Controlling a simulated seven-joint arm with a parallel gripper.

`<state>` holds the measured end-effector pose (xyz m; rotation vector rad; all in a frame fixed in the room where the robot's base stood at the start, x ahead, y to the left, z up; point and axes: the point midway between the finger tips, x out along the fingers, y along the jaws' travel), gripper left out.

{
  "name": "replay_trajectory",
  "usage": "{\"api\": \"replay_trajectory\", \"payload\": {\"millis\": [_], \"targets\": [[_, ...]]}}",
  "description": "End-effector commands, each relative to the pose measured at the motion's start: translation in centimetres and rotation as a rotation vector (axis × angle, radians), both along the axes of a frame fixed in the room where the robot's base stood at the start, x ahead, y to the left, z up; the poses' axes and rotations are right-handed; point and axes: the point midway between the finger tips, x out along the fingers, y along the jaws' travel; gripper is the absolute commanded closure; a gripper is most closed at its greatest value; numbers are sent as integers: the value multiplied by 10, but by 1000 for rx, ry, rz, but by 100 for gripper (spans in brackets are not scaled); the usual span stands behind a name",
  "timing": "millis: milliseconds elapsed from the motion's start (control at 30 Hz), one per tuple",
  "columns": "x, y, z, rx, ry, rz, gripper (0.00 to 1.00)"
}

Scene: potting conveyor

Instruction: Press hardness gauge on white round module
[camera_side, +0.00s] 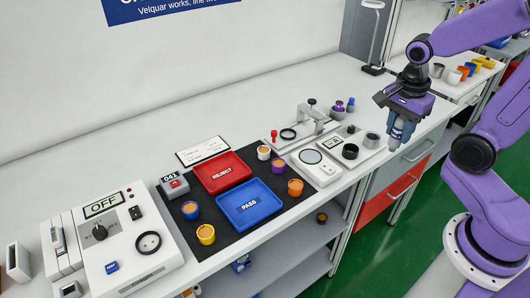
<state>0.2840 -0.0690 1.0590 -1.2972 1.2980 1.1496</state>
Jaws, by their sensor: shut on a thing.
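The white round module (264,152) stands upright on the black mat (232,235), behind the red tray's right corner. Its top shows a brownish fill. My gripper (400,118) is shut on a grey-blue cylindrical tool (398,132), which looks like the hardness gauge. The tool hangs roughly upright above the right end of the bench, well to the right of the white module and apart from it. The gauge's face and tip are too small to read.
A red REJECT tray (222,184) and a blue PASS tray (235,222) lie on the mat. Purple (278,166), orange (295,187), blue (190,209) and yellow (206,235) modules stand around them. A clamp stand (312,117) and a display unit (325,175) lie between module and gripper.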

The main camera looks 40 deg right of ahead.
Motion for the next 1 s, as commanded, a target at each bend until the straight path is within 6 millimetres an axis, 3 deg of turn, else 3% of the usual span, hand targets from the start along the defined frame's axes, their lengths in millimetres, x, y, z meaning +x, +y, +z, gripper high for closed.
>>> {"api": "replay_trajectory", "payload": {"millis": [667, 867, 1000], "targets": [[2, 0, 1, 0, -1, 0, 100], [29, 10, 7, 0, 0, 1, 100], [67, 25, 12, 0, 2, 2, 100]]}}
